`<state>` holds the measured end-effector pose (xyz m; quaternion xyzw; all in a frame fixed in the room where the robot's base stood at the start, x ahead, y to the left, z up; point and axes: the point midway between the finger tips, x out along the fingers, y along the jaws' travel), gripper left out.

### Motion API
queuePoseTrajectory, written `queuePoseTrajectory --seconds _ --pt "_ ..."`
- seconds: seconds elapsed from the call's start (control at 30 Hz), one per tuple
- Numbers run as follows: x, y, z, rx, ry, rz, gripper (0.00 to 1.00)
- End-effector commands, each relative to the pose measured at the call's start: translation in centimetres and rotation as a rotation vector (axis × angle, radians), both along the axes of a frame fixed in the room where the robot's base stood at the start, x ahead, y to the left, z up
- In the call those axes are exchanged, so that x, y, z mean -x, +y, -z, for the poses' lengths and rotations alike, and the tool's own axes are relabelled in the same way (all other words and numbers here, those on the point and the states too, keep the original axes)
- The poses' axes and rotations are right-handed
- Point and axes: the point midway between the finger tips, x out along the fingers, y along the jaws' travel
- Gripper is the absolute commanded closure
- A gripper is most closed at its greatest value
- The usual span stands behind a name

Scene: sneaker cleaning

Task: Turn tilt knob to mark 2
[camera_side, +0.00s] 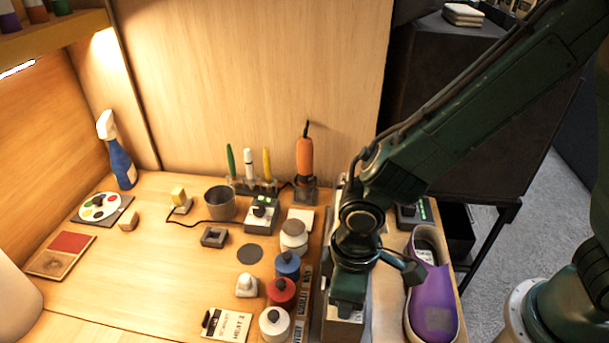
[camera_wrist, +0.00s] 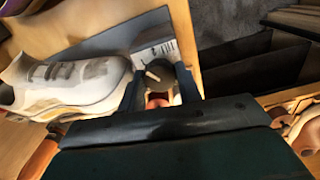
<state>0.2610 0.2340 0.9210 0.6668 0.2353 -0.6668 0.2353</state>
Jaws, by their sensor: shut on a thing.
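In the wrist view, the tilt knob (camera_wrist: 155,74) sits between my gripper's fingers, with a pale pointer bar on top. My gripper (camera_wrist: 160,92) is shut on it, one dark finger on each side. A pale plate with dark printed marks (camera_wrist: 163,50) lies just beyond the knob. The marks are too small to read, so I cannot tell which one the pointer faces. In the side view my gripper (camera_side: 347,300) points down at the right part of the bench, and the arm hides the knob there.
A white sneaker (camera_wrist: 75,85) lies close left of my gripper in the wrist view. In the side view, a purple shoe (camera_side: 432,300) stands right of my gripper. Blue (camera_side: 287,265), red (camera_side: 281,293) and white (camera_side: 274,322) jars stand close on its left.

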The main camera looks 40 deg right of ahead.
Motion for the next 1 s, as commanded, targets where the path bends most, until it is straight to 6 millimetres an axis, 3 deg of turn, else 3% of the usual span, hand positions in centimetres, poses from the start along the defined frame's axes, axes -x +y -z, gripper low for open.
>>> queuePoseTrajectory --seconds 0.33,0.8,1.0 --pt "0.00 0.00 0.00 0.000 0.000 0.243 0.86" --pt "0.00 0.00 0.00 0.000 0.000 0.290 0.86" --pt "0.00 0.00 0.00 0.000 0.000 0.388 0.86"
